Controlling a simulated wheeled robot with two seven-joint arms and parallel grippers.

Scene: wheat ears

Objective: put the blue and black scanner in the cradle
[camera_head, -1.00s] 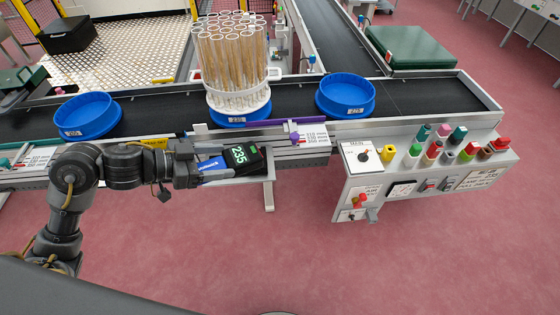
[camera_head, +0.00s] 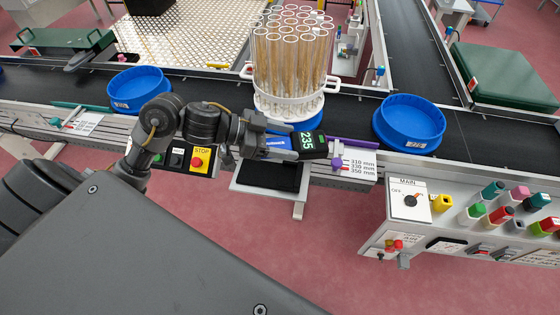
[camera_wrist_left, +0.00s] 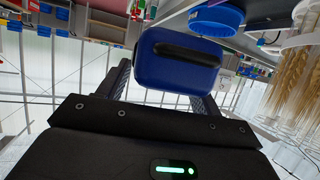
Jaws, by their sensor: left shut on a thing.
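The blue and black scanner (camera_head: 312,142), with a lit green "235" display, is held above and behind a small shelf by my left gripper (camera_head: 283,144). The gripper is shut on it. In the left wrist view the scanner's blue end (camera_wrist_left: 178,72) with a black strip sits between the two dark fingers. No part is clearly recognisable as the cradle. The white-edged shelf (camera_head: 243,186) on the conveyor's front has an empty black pad (camera_head: 272,177). My right gripper is not in view.
A white rack (camera_head: 290,105) of tall glass tubes with wheat ears stands close behind the scanner. Blue bowls (camera_head: 409,122) (camera_head: 138,88) stand on the conveyor (camera_head: 215,95). A purple bar (camera_head: 352,144) lies right of the scanner. A control panel (camera_head: 410,200) is at the right.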

